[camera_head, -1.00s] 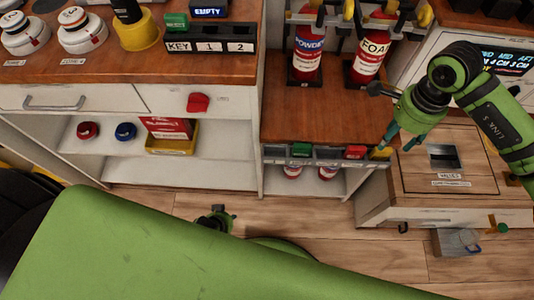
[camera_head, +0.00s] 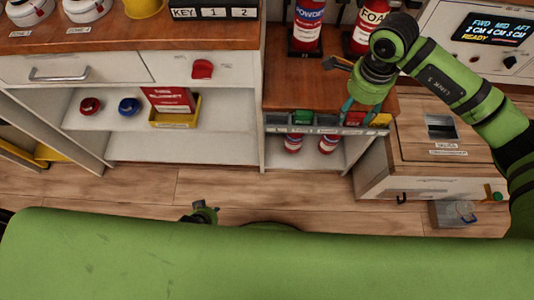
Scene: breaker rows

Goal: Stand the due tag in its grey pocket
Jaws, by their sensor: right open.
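A row of grey pockets (camera_head: 328,118) runs along the front edge of the brown shelf. A green tag (camera_head: 303,117), a red tag (camera_head: 353,118) and a yellow tag (camera_head: 382,119) show in this row. Their lettering is too small to read, so I cannot tell which is the due tag. My right gripper (camera_head: 359,112) points down, open, with its teal fingers at the red tag. It partly covers that tag, and I cannot tell whether it touches it.
A powder extinguisher (camera_head: 307,28) and a foam extinguisher (camera_head: 366,32) stand on the shelf behind the gripper. A cabinet with a slot (camera_head: 440,128) is to the right. The open wooden floor (camera_head: 300,193) lies in front. My green body part fills the bottom.

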